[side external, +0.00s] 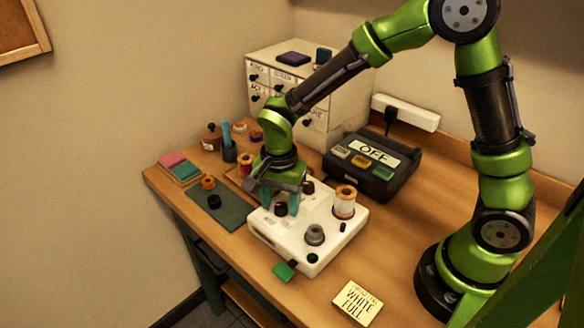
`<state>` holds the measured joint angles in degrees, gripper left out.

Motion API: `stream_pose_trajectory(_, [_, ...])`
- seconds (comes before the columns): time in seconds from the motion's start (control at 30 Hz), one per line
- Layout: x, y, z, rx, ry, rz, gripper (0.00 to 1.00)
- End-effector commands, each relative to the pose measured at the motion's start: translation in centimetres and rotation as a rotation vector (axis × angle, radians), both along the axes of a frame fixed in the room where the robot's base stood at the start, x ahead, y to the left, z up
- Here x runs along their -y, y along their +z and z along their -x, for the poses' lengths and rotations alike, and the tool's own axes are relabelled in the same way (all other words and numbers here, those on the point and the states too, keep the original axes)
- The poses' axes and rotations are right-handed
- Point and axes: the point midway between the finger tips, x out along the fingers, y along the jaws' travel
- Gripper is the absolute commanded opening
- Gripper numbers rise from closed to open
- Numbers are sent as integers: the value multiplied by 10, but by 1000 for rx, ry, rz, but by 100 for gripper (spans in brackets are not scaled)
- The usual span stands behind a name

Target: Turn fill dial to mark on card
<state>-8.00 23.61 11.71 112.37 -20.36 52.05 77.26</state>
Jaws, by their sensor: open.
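A white box-shaped device (285,242) sits at the middle of the table, carrying several knobs. A dark knob (281,209) is at its left end, and a larger grey dial (315,235) is near its front right. I cannot read which one is the fill dial. A cream card (357,303) lies flat in front of the device; "WHITE FULL" is legible under a smaller line. My gripper (280,205) is open, pointing down over the device's left end. Its teal fingers are on either side of the dark knob; contact cannot be told.
A spool (345,202) stands on the device's back right, with a green tab (284,271) at its front. A black box (371,168) marked "OFF" and a drawer cabinet (335,98) stand behind. A dark mat (222,211) lies left. The table's front right is mostly clear.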

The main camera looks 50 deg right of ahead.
Motion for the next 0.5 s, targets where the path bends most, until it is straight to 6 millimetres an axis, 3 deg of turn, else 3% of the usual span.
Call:
stream_pose_trajectory(0.27, [0, -1, 0, 0, 0, 0, 54])
stream_pose_trajectory(0.5, [0, -1, 0, 0, 0, 0, 17])
